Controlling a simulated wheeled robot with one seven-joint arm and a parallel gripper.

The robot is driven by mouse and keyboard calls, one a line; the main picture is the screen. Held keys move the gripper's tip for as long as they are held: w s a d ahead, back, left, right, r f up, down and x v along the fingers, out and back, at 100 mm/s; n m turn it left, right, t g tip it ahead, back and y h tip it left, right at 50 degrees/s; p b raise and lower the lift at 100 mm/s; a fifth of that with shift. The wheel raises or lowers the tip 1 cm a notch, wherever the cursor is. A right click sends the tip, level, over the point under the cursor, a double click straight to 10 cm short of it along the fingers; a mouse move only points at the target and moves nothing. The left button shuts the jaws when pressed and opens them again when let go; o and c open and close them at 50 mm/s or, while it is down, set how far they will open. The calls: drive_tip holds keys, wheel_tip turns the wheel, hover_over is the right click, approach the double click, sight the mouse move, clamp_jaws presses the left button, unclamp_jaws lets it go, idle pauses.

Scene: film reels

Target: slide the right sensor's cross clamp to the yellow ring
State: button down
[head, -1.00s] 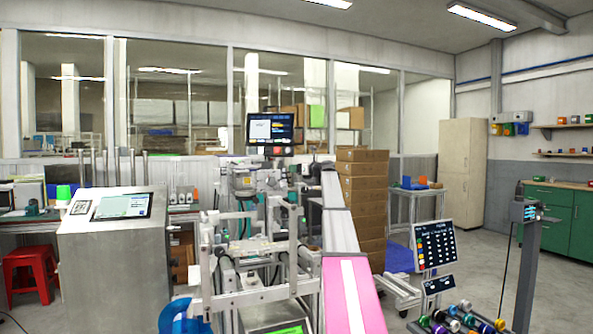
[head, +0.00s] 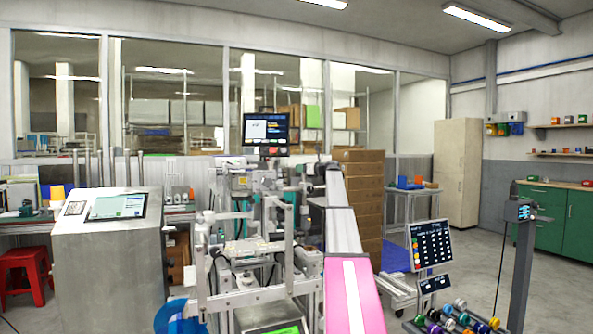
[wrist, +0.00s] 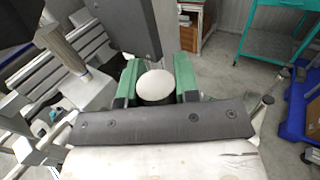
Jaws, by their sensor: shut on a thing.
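In the wrist view my gripper (wrist: 157,82) has its two green fingers on either side of a pale, round-faced thing (wrist: 154,86), and is shut on it. It looks like a knob, but I cannot tell whether it belongs to the right sensor's cross clamp. A dark bar with screws (wrist: 160,125) crosses close below it. In the head view the machine frame (head: 255,250), with its rails and posts, stands in the middle. I cannot make out the sensor, its clamp or the yellow ring there, and my gripper cannot be picked out.
A pink-topped conveyor (head: 350,295) runs along the machine's right side. A steel console (head: 108,245) stands at left. A tilted display (head: 430,243) and a dark post (head: 522,260) stand at right. Grey metal rails (wrist: 75,60) lie left of my gripper in the wrist view.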

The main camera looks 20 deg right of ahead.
drive_tip(key=c, duration=0.8)
unclamp_jaws()
drive_tip(key=shift+c, duration=0.2)
drive_tip(key=shift+s, duration=0.1)
drive_tip(key=v, duration=1)
drive_tip(key=shift+s+d, duration=0.15)
drive_tip(key=shift+s, duration=0.1)
